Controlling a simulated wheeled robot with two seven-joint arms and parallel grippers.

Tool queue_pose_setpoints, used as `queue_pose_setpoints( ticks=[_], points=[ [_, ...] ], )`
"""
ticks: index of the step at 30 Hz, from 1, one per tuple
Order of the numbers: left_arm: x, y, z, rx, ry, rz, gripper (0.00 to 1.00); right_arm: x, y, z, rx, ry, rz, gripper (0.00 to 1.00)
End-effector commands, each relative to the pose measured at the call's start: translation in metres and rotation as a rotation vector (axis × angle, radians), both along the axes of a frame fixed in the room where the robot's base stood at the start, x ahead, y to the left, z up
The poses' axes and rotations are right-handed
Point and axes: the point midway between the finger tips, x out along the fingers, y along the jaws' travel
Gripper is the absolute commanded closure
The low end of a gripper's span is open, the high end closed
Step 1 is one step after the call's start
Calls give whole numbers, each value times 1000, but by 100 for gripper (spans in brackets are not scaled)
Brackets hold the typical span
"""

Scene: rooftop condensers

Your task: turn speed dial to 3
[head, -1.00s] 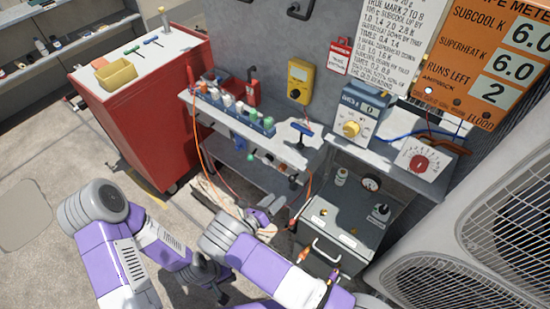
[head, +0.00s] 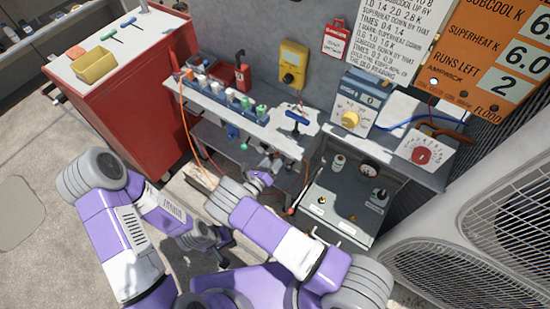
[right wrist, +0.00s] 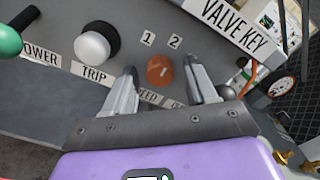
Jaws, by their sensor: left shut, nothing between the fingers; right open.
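The speed dial is an orange-brown round knob (right wrist: 159,70) with a pale mark, in the right wrist view. Labels "1" and "2" stand above it; the "SPEED" label below is partly covered by a finger, and no "3" can be seen. My right gripper (right wrist: 164,84) is open, one finger on each side of the knob; I cannot tell whether they touch it. In the head view my right gripper (head: 268,170) is at the front of the bench panel, hiding the dial. My left gripper (head: 222,243) is shut and empty, low over the floor.
Left of the dial are a white-topped trip knob (right wrist: 97,41) and a green power knob (right wrist: 8,40). A blue T-handle (head: 298,117) lies on the bench above. A red cabinet (head: 125,110) stands left, grey condenser units (head: 460,240) right.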

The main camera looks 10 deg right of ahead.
Motion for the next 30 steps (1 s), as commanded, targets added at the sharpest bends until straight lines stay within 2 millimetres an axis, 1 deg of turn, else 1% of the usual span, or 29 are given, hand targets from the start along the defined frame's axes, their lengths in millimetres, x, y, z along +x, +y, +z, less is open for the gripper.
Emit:
queue_pose_setpoints(
  ticks=[3,4,12,15,23,30],
  points=[
    [0,0,0,0,0,0,100,0,0,0,0,0,0,43],
    [0,0,0,0,0,0,100,0,0,0,0,0,0,45],
    [0,0,0,0,0,0,100,0,0,0,1,0,-1,86],
    [0,0,0,0,0,0,100,0,0,0,1,-1,-1,99],
    [0,0,-2,0,0,0,100,0,0,0,23,-24,-1,99],
    [0,0,-9,0,0,0,100,0,1,0,114,-116,-1,99]
  ],
)
